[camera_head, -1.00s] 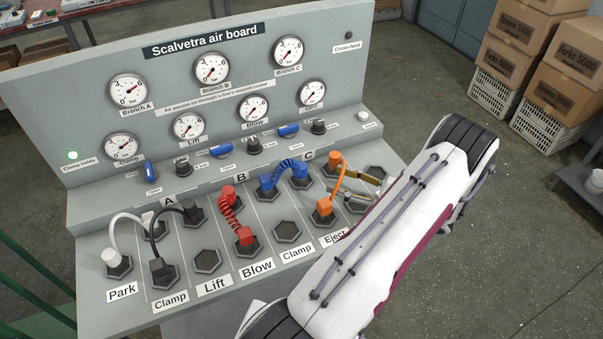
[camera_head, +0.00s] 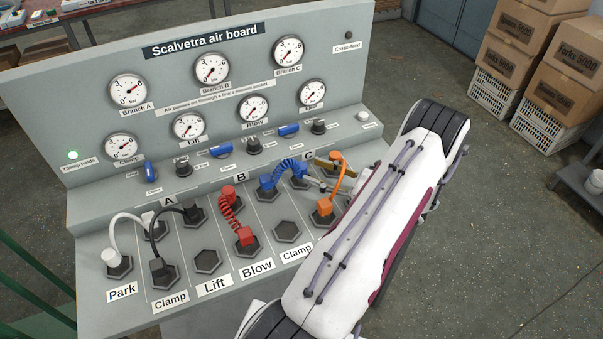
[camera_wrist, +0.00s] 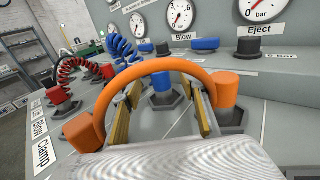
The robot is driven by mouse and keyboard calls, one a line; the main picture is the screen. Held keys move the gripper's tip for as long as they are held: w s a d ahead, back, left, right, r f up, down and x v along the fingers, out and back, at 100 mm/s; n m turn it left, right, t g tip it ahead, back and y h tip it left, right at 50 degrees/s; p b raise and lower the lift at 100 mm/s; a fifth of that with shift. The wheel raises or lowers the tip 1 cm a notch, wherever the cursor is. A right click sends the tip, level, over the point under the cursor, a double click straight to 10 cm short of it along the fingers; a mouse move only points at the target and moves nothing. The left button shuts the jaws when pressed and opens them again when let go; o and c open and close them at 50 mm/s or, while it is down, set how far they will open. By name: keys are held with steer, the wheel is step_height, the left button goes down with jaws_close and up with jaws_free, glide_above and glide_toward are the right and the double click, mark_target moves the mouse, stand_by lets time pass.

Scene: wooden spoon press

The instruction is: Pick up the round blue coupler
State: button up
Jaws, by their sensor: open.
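A blue coupler (camera_wrist: 163,82) stands in a hexagonal socket in the wrist view, between my two brass-coloured fingers and a little beyond their tips. In the head view it is the right end of the coiled blue hose (camera_head: 300,171). The hose's left-end blue coupler (camera_head: 267,182) stands in a neighbouring socket. I cannot tell from shape alone which blue end is round. My gripper (camera_head: 316,173) is open and empty, low over the panel just right of the right-end coupler; it also shows in the wrist view (camera_wrist: 164,98).
An orange hose (camera_wrist: 165,66) arches across my fingers, between a front orange coupler (camera_wrist: 84,131) and a rear one (camera_wrist: 228,90). A red coiled hose (camera_head: 230,212) lies left. The upright gauge panel (camera_head: 212,105) rises behind. An empty socket (camera_head: 287,231) is in front.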

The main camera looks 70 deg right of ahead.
mark_target(302, 165)
steer(key=shift+w+d, duration=0.2)
steer(key=shift+w, duration=2.35)
jaws_close()
